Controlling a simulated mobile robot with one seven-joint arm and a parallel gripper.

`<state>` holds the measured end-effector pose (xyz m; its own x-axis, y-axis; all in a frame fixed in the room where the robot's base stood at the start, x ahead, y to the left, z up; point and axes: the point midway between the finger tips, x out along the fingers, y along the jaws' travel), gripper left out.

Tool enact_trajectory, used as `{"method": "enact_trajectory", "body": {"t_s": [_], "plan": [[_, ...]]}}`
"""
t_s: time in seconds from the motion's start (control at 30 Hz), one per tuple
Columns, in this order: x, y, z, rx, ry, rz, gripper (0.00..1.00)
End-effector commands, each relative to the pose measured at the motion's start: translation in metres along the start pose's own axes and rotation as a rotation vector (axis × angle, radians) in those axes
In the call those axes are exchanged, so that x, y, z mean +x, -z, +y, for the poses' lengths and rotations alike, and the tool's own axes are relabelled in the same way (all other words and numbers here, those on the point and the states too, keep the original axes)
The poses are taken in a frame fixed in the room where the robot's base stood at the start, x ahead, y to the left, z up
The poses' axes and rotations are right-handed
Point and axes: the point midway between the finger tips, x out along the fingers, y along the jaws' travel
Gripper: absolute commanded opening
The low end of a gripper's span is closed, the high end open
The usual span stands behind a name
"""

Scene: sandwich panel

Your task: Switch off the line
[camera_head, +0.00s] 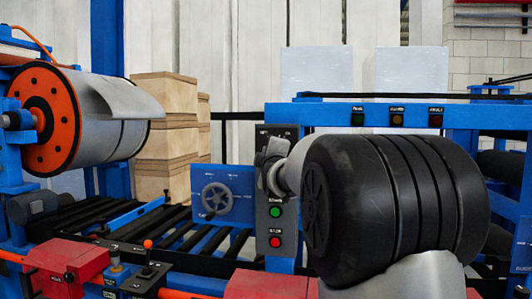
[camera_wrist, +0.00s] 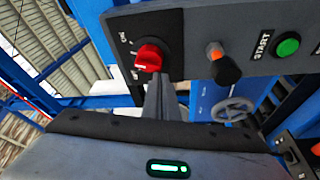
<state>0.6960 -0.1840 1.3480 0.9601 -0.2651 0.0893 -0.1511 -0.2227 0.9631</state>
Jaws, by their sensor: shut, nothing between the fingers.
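The grey control panel (camera_head: 262,225) stands upright in the middle of the head view, with a green button (camera_head: 275,211) above a red button (camera_head: 275,242). In the wrist view a red rotary knob (camera_wrist: 148,58) sits on a black plate with small lettering beside it. In the head view my arm hides the knob.
A blue plate with a handwheel (camera_head: 216,198) stands left of the panel, over a roller bed (camera_head: 180,225). A large metal roll (camera_head: 85,115) hangs at the left. Red blocks (camera_head: 62,258) and a small joystick (camera_head: 148,255) are in front. Stacked boxes (camera_head: 165,125) stand behind.

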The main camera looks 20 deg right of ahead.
Motion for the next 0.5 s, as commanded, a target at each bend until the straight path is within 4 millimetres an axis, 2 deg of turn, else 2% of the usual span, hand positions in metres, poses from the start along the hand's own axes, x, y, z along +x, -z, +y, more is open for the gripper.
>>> {"method": "enact_trajectory", "body": {"t_s": [0.5], "plan": [[-0.0022,-0.0053,-0.0025,-0.467,0.161,0.001,0.00]]}}
